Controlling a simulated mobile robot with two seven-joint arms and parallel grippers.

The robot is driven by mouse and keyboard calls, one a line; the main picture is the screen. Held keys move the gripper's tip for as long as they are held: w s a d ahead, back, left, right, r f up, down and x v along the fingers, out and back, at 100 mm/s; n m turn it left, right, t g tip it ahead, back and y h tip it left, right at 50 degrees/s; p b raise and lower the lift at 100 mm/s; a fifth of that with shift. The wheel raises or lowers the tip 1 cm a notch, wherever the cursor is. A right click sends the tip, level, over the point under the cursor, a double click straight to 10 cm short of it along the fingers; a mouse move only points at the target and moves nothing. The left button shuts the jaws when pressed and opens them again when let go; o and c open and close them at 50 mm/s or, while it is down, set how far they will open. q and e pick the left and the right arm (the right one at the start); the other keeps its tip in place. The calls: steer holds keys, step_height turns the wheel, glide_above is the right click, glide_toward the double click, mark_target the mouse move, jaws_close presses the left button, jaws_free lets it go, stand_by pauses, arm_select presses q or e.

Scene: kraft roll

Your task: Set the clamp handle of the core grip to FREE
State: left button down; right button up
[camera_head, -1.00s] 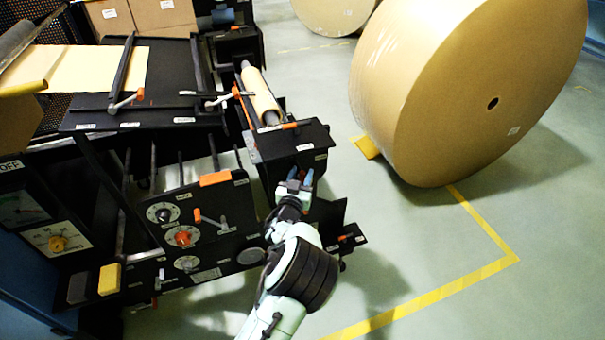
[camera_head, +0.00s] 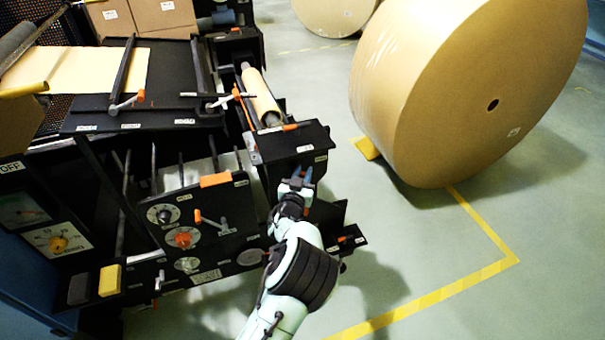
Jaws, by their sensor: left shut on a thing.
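My left gripper (camera_head: 302,174) is at the front face of the black end block (camera_head: 290,146), at the right end of the machine. It is shut on a small part there, apparently the clamp handle of the core grip. The gripper hides nearly all of that part, so I cannot tell its setting. A small white label (camera_head: 305,148) shows on the block, too small to read. My right gripper is not in view.
A panel with knobs (camera_head: 183,238) and an orange-tipped lever (camera_head: 210,222) stands left of my arm. A huge kraft roll (camera_head: 440,95) rests on the floor at right, with a yellow wedge (camera_head: 366,148) beside it. Floor (camera_head: 420,235) right of my arm is open.

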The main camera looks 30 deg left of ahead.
arm_select(q)
steer(key=shift+w+d+r+m+g+p, duration=0.15)
steer(key=shift+w+d+m+g+p, duration=0.1)
steer(key=shift+m+g+p, duration=0.35)
steer(key=f+m+g+y+p, duration=0.1)
steer(key=m+g, duration=0.2)
steer(key=w+d+f+m+g+y+p, duration=0.1)
steer(key=m+g+p, duration=0.1)
steer(key=m, duration=0.1)
steer(key=w+d+f+m+g+y+p, duration=0.1)
steer(key=f+m+g+p, duration=0.1)
steer(key=m+g, duration=0.1)
steer(key=shift+w+f+m+g, duration=0.1)
steer(key=shift+w+m+g, duration=0.15)
steer(key=shift+m+g, duration=0.05)
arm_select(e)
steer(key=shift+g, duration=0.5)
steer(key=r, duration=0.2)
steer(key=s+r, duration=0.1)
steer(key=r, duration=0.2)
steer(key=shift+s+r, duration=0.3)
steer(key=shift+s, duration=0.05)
arm_select(q)
steer(key=shift+f+y, duration=0.1)
steer(key=shift+y, duration=0.2)
steer(key=c, duration=1.1)
jaws_free()
